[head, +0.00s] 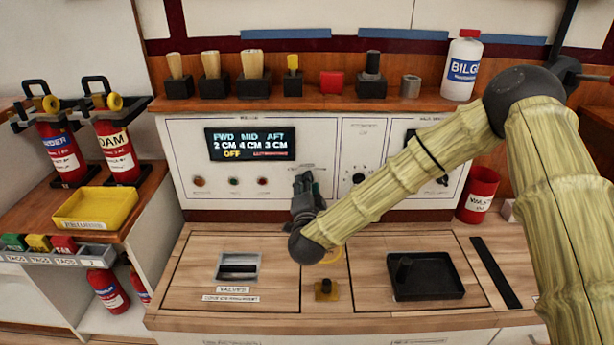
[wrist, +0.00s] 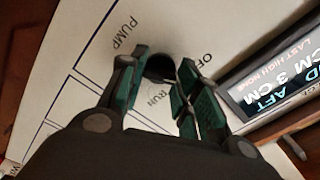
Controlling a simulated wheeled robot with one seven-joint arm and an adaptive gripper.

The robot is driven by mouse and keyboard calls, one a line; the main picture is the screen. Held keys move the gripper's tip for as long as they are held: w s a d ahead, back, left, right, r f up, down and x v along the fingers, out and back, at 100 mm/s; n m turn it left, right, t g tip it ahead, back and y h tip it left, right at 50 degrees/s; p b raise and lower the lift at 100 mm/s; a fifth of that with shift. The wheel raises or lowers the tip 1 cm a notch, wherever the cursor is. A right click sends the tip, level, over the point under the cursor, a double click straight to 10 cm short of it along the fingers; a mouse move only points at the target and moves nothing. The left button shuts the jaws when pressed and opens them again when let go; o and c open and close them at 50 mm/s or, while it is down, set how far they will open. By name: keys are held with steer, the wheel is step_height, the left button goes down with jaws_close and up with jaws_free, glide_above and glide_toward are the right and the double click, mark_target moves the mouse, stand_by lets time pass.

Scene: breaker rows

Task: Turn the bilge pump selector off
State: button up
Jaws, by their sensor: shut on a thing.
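The bilge pump selector is a dark knob (wrist: 160,68) on the white panel (head: 185,140), with "PUMP", "OFF" and "RUN" printed around it in the wrist view. My gripper (wrist: 160,85) has its green-padded fingers on both sides of the knob and is shut on it. The knob's pointer is mostly hidden by the fingers, so I cannot tell its exact setting. In the head view my gripper (head: 308,185) is at the panel's lower middle and hides the selector. The panel's display (head: 250,144) reads FWD 2 CM, MID 4 CM, AFT 3 CM, with "OFF" in yellow.
Another dark knob (head: 358,178) is to the right on the panel. Brushes and a bilge bottle (head: 462,66) stand on the shelf above. The counter below holds a black tray (head: 425,290) and a brass fitting (head: 326,290). Extinguishers (head: 118,150) stand at left.

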steer(key=n+p, duration=0.3)
steer(key=shift+s, duration=0.1)
steer(key=shift+f+n, duration=0.1)
steer(key=shift+n, duration=0.2)
stand_by(0.4)
steer(key=o, duration=1)
steer(key=shift+a, duration=0.1)
steer(key=s, duration=1.2)
